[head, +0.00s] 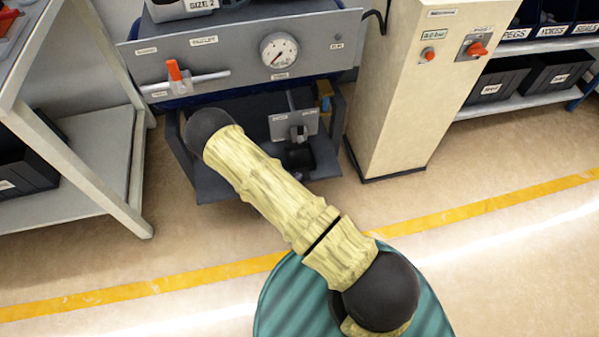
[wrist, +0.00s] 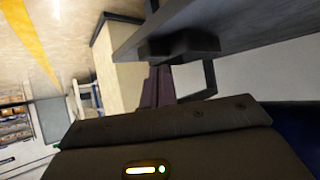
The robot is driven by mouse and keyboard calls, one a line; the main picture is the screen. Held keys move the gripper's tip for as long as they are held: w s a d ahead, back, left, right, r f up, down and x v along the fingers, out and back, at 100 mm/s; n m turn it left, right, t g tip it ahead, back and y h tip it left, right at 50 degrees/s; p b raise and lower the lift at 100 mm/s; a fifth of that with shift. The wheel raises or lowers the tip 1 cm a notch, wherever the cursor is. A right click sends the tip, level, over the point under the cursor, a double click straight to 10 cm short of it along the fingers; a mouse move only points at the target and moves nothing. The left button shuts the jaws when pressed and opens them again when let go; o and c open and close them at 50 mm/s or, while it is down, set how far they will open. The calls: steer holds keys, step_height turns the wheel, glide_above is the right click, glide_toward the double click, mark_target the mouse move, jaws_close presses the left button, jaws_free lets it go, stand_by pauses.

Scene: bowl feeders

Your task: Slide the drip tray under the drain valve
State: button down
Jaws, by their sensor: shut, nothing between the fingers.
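In the head view, what looks like the drain valve (head: 298,133) is a small grey fitting on a plate under the machine's front panel. A small dark tray (head: 299,158), which looks like the drip tray, lies just below it on the dark lower shelf. I cannot tell whether it is directly under the outlet. My gripper is hidden behind my arm in the head view. In the wrist view, my gripper (wrist: 160,70) has its dark fingers together and empty. Black blocks (wrist: 182,46) show close beyond the fingertips; I cannot tell what they are.
The machine's panel (head: 235,55) has a gauge and a red-handled lever above the lower shelf (head: 215,188). A beige cabinet (head: 405,90) stands close on the right, a grey rack (head: 85,165) on the left. The floor in front is clear.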

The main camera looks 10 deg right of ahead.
steer(key=b, duration=0.4)
glide_above(309, 160)
steer(key=s, duration=0.3)
steer(key=shift+w+a+f, duration=0.15)
steer(key=shift+w+f, duration=0.05)
steer(key=shift+w+f+b, duration=0.1)
steer(key=shift+f+b, duration=0.1)
steer(key=shift+b, duration=0.3)
steer(key=shift+f, duration=0.4)
steer(key=shift+s+a+p, duration=0.35)
steer(key=shift+s+a, duration=0.05)
steer(key=shift+s, duration=0.2)
steer(key=shift+s+a+f, duration=0.1)
steer(key=shift+f, duration=0.1)
steer(key=shift+r+p, duration=0.6)
steer(key=shift+r, duration=0.15)
